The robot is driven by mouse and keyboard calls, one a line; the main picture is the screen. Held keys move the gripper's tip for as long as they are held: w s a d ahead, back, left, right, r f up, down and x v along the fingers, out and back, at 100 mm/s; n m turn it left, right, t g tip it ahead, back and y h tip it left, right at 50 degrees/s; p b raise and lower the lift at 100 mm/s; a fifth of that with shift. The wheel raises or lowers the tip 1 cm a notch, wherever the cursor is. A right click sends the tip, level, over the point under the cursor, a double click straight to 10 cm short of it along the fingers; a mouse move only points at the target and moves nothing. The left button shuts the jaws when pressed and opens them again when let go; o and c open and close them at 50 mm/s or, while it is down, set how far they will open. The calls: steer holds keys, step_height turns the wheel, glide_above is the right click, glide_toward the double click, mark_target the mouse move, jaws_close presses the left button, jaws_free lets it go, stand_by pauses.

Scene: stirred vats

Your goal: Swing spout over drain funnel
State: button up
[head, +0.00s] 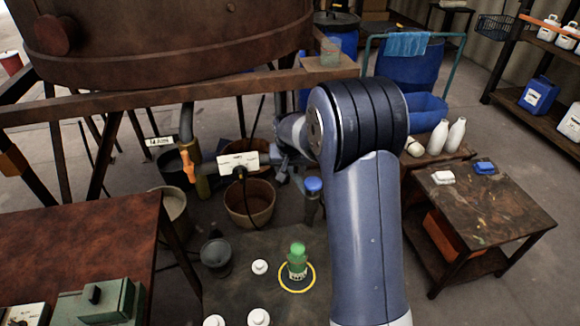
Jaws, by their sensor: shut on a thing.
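A grey pipe (187,122) comes down from under the big rusty vat to an orange valve (188,166) and a brass fitting (202,184). The spout appears to run right from there, largely hidden behind a white label plate (238,160). My gripper (277,160) is at the plate's right side, shut on what seems to be the spout's end; the contact is small and partly hidden. A brown tub (250,204) stands below the plate. A dark grey round vessel (215,255), perhaps the drain funnel, is lower and nearer; I cannot tell for sure.
A blue-capped bottle (313,190) is close below my arm. A rusty table (80,240) is at left, a worktable (485,205) at right. A beam (130,103) crosses above.

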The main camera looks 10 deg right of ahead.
steer(key=shift+w+r, duration=0.2)
steer(key=shift+c, duration=0.9)
